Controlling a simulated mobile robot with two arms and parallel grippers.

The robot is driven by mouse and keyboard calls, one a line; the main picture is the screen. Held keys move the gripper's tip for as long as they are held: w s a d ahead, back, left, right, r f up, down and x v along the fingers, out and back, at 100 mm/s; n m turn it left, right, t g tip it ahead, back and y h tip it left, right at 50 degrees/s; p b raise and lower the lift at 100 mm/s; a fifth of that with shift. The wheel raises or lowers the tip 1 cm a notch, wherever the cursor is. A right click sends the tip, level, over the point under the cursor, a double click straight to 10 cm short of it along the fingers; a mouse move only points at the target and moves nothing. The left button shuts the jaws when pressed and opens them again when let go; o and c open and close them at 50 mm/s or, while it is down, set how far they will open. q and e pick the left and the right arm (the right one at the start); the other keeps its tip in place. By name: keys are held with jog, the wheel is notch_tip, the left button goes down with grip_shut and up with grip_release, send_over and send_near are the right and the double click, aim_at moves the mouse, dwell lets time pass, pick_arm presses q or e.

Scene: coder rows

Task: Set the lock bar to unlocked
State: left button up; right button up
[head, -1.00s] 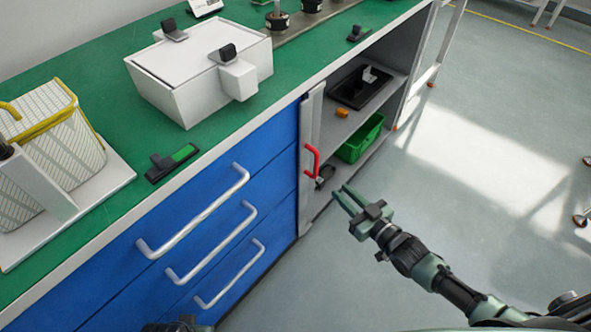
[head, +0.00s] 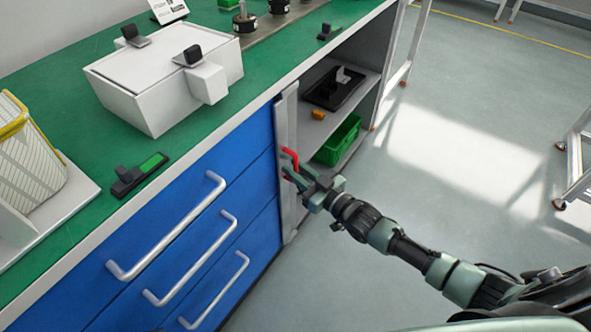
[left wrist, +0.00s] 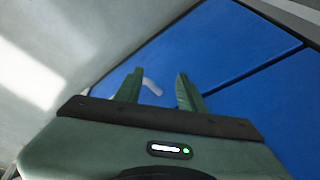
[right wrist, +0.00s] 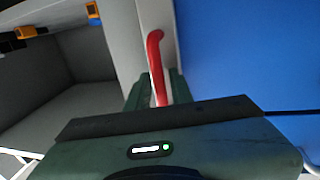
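The lock bar (head: 287,125) is a grey upright strip at the right edge of the blue drawer front, with a red handle (head: 291,158) on it. The red handle stands upright in the right wrist view (right wrist: 156,55), running down between the fingers. My right gripper (head: 290,174) is at the handle's lower part, its fingers close in on both sides of it; the fingertip contact is partly hidden. My left gripper (left wrist: 159,90) is open and empty, facing the blue drawer front; it does not show in the head view.
Blue drawers (head: 190,190) with silver handles stand left of the bar. An open shelf (head: 335,118) with a green bin (head: 338,140) and black tray is to its right. A white box (head: 150,95) and wire basket (head: 30,160) stand on the green worktop.

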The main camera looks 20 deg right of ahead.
grip_shut()
dwell(1.4)
